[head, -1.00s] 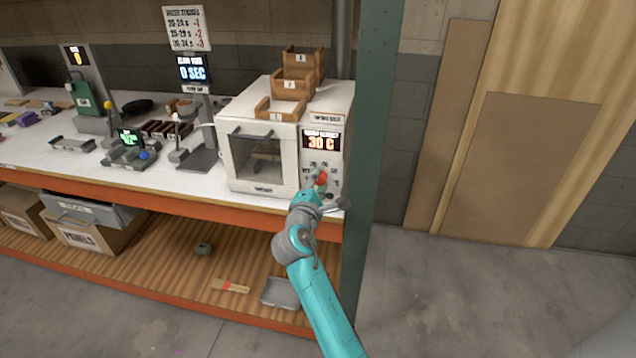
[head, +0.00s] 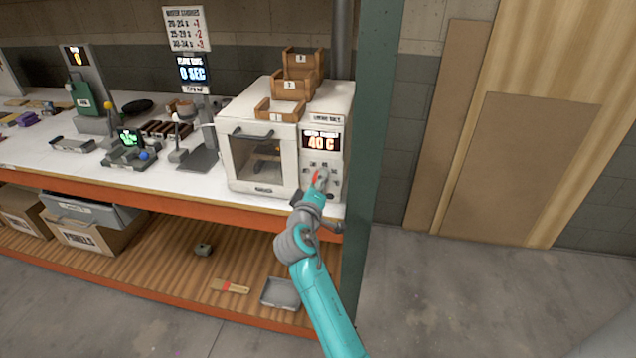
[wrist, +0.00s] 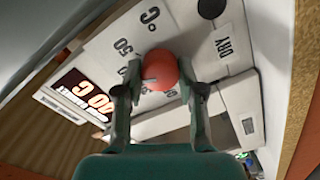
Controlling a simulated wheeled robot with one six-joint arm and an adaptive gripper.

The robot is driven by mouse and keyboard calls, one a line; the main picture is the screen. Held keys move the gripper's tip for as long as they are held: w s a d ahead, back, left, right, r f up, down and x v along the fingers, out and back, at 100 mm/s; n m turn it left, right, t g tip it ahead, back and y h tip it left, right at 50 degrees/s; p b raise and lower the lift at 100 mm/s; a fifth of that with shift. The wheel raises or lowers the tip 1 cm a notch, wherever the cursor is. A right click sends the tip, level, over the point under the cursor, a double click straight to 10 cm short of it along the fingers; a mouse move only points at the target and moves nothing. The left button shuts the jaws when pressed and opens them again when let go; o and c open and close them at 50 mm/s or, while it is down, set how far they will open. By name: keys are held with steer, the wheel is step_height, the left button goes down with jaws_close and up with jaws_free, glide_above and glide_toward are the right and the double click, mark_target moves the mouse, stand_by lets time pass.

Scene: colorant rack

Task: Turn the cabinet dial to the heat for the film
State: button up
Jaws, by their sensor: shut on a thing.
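The white cabinet (head: 262,150) stands at the right end of the bench, its windowed door closed. Its display (head: 321,142) reads 40 C; the display also shows in the wrist view (wrist: 82,97). The red dial (wrist: 160,70) is between the fingertips of my gripper (wrist: 160,88), with a pale pointer mark on its left side. Dial markings of 50 and a degree sign show near it. In the head view my gripper (head: 318,184) is at the cabinet's front panel, shut on the dial and largely covering it.
Several wooden trays (head: 278,108) are stacked on the cabinet. A green post (head: 374,120) rises just right of it. A lever stand (head: 198,156) is to the left. The lower shelf holds a grey tray (head: 280,293) and boxes.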

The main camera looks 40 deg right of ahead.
steer(key=m, duration=0.4)
steer(key=shift+f+m, duration=0.1)
steer(key=shift+m, duration=1.7)
steer(key=o, duration=1.1)
steer(key=shift+o, duration=0.2)
steer(key=v, duration=1.2)
steer(key=shift+s, duration=0.15)
steer(key=shift+f, duration=0.1)
